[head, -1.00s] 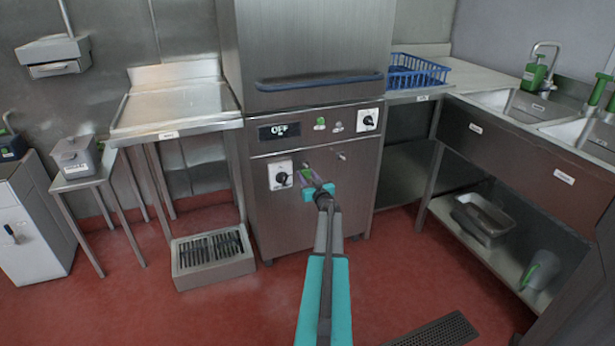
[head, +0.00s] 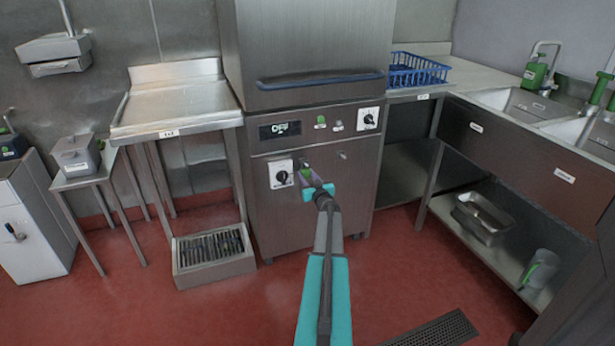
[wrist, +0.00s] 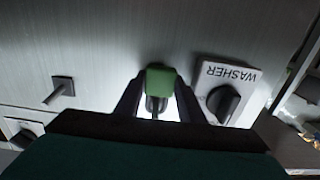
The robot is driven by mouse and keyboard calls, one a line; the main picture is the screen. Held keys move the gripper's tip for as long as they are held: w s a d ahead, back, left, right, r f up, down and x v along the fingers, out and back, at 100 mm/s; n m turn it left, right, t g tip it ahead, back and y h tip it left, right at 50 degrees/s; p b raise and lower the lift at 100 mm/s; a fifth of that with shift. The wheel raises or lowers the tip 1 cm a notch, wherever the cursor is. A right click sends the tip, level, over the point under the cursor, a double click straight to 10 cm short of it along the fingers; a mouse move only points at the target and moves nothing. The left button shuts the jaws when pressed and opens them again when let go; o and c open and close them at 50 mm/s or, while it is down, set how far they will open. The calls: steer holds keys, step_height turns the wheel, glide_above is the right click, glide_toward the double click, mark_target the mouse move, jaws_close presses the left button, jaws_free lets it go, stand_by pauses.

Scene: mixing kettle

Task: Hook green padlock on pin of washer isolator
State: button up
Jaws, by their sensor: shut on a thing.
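The green padlock (wrist: 160,80) is held between the fingers of my gripper (wrist: 157,95) in the wrist view, its dark shackle partly showing below the green body. In the head view my gripper (head: 316,187) is in front of the washer's lower panel, with the padlock (head: 307,174) at its tip. The washer isolator (head: 281,174), a white plate with a black knob, is just left of the padlock. It also shows, labelled WASHER, in the upside-down wrist view (wrist: 228,92). A small pin (head: 305,162) shows just beyond the padlock. I cannot tell whether the shackle touches it.
Another peg (head: 343,155) sticks out of the panel to the right. A second white isolator (head: 368,119) is higher right. The washer handle (head: 320,82) crosses above. A steel side table (head: 172,110) stands left, with a grated floor box (head: 213,256) below. The sink unit (head: 515,135) is right.

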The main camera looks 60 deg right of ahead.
steer(key=o, duration=1.6)
steer(key=shift+o, duration=0.2)
steer(key=shift+w+a, duration=0.1)
steer(key=shift+a, duration=0.1)
steer(key=shift+p+v, duration=0.4)
steer(key=shift+v, duration=0.7)
steer(key=shift+p+v, duration=0.6)
steer(key=shift+v, duration=1.75)
